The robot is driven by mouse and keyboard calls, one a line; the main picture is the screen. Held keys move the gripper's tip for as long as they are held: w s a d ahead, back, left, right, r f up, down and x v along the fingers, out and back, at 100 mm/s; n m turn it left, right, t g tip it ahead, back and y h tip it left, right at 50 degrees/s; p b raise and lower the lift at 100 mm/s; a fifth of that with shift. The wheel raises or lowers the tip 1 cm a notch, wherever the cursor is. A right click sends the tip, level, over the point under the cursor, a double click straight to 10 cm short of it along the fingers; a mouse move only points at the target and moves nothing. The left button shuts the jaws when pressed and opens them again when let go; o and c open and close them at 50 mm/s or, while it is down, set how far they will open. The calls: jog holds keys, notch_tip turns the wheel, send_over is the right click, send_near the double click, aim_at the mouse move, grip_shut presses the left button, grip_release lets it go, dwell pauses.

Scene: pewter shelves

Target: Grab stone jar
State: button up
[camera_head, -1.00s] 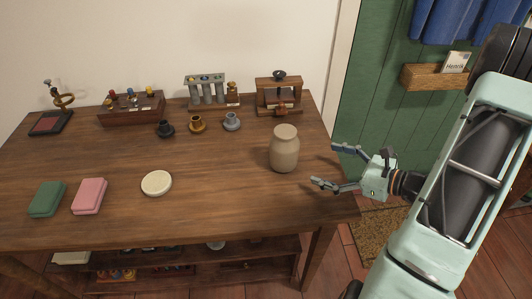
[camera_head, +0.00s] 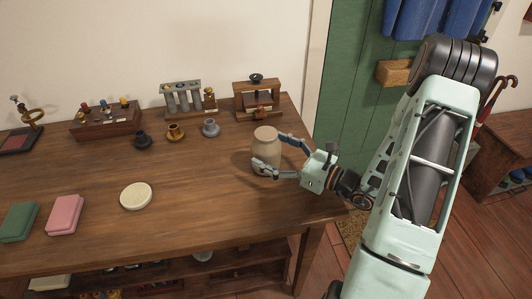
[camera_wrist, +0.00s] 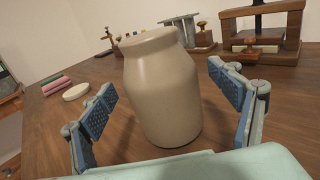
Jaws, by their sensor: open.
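The stone jar (camera_head: 265,145) is beige with a short neck and stands upright near the right end of the wooden table. In the wrist view the jar (camera_wrist: 162,90) fills the space between the two fingers. My gripper (camera_head: 272,153) is open around the jar, one finger on its far side and one on its near side. In the wrist view my gripper (camera_wrist: 165,108) shows gaps between the jar and both blue finger pads. The jar's lower part is partly hidden by the near finger in the head view.
The wooden table (camera_head: 190,225) has free room in front of the jar. A round cream disc (camera_head: 136,196) lies to the left. Small cups (camera_head: 210,128), a tube rack (camera_head: 186,98) and a small wooden press (camera_head: 257,102) stand behind. Pink (camera_head: 65,214) and green (camera_head: 19,221) blocks lie at left.

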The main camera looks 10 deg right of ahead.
jog(key=shift+x, duration=0.85)
jog(key=shift+c, duration=0.5)
jog(key=c, duration=1.5)
jog(key=shift+c, duration=1)
jog(key=shift+r, duration=0.1)
